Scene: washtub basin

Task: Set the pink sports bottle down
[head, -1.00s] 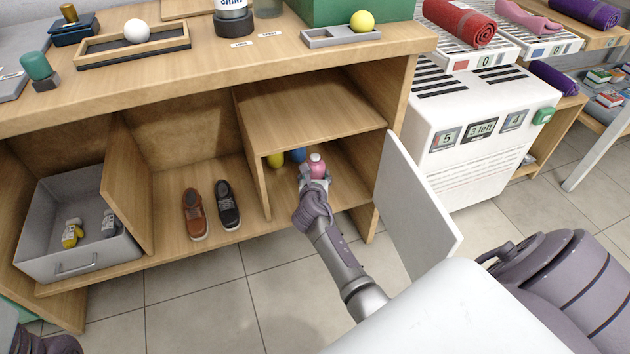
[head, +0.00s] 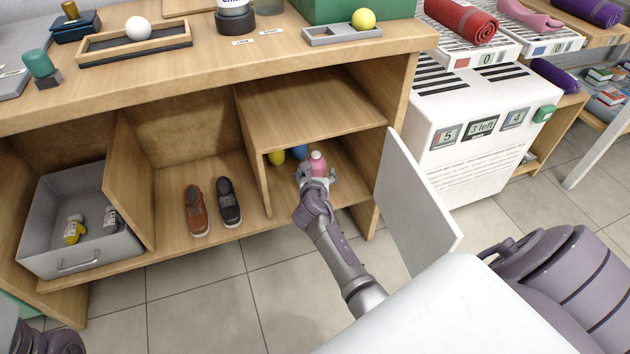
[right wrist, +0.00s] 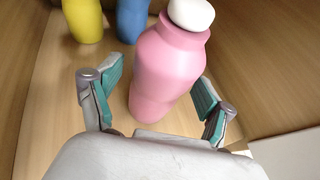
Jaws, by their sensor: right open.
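The pink sports bottle (head: 318,163), with a pale cap, stands upright on the floor of the right-hand cabinet compartment. In the right wrist view the pink bottle (right wrist: 168,68) is between the spread fingers of my right gripper (right wrist: 155,95). Gaps show between the bottle and both finger pads. My right gripper (head: 317,178) is open around the bottle's near side. A yellow bottle (right wrist: 82,18) and a blue bottle (right wrist: 132,18) stand behind it to the left. My left gripper is not clearly seen; only a dark part of my arm shows at the bottom left.
The compartment has a shelf board (head: 310,110) above and a white open door (head: 415,195) at its right. Shoes (head: 213,207) stand in the middle compartment. A grey bin (head: 75,255) is at the left. A white cabinet (head: 480,140) stands at the right.

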